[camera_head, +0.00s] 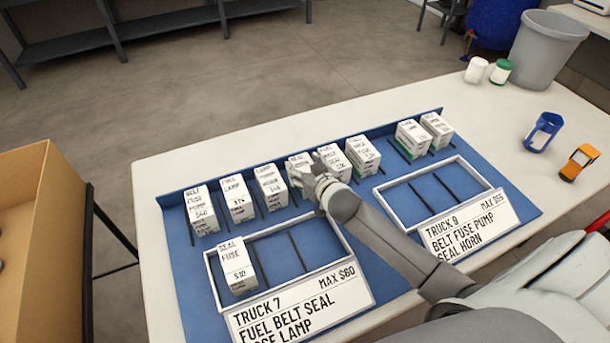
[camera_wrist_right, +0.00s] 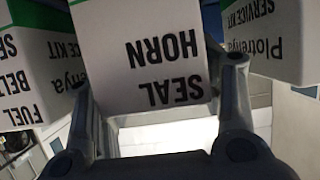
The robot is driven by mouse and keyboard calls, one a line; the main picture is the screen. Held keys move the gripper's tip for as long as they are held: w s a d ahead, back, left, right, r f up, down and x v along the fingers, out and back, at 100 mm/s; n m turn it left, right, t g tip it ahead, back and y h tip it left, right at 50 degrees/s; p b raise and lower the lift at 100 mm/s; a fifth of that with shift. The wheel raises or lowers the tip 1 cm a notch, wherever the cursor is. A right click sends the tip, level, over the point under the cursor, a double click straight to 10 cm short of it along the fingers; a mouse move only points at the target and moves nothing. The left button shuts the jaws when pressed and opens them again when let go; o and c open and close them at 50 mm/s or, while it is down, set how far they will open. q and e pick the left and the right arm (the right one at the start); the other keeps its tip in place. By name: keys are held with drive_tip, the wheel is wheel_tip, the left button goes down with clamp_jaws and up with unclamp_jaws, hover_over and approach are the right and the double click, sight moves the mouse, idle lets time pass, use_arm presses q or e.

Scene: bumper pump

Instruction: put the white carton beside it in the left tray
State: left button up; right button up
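The left tray (camera_head: 329,221), by the Truck 7 card, has a white carton (camera_head: 237,267) lettered SEAL FUSE standing in its left compartment. Its other compartments are empty. A row of white cartons stands along the back of the blue mat. My right gripper (camera_head: 315,174) is at the middle of that row and partly covers a carton (camera_head: 298,160). In the right wrist view a white carton lettered SEAL HORN (camera_wrist_right: 150,50) sits between the fingers of my right gripper (camera_wrist_right: 162,85). A small gap shows at the right finger. My left gripper is out of view.
The right tray (camera_head: 408,224), by the Truck 9 card, is empty. Neighbouring cartons (camera_head: 363,155) (camera_wrist_right: 262,40) stand close on both sides of my right gripper. A blue cup (camera_head: 541,132), an orange device (camera_head: 578,162) and a grey bin (camera_head: 542,50) are at the right.

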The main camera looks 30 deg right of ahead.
sight(304, 168)
drive_tip(key=c, duration=0.9)
drive_tip(key=shift+c, duration=0.2)
drive_tip(key=shift+r, duration=0.15)
drive_tip(key=shift+r, duration=0.2)
drive_tip(key=r, duration=0.3)
drive_tip(key=shift+s+a+r, duration=0.1)
drive_tip(key=shift+s+a, duration=0.05)
drive_tip(key=shift+s, duration=0.05)
drive_tip(key=s+r, duration=0.1)
drive_tip(key=s+a+r, duration=0.1)
drive_tip(key=s+r, duration=0.1)
drive_tip(key=s+a+r, duration=0.1)
drive_tip(key=r, duration=0.1)
drive_tip(key=shift+s+r, duration=0.15)
drive_tip(key=shift+r, duration=0.1)
drive_tip(key=s+a+r, duration=0.4)
drive_tip(key=s, duration=0.4)
drive_tip(key=w+a+r, duration=0.2)
drive_tip(key=r, duration=0.5)
drive_tip(key=w+a+r, duration=0.1)
drive_tip(key=w+r, duration=0.1)
drive_tip(key=r, duration=0.6)
drive_tip(key=shift+a+r+n+y+b, duration=0.3)
drive_tip(key=shift+a+y, duration=0.1)
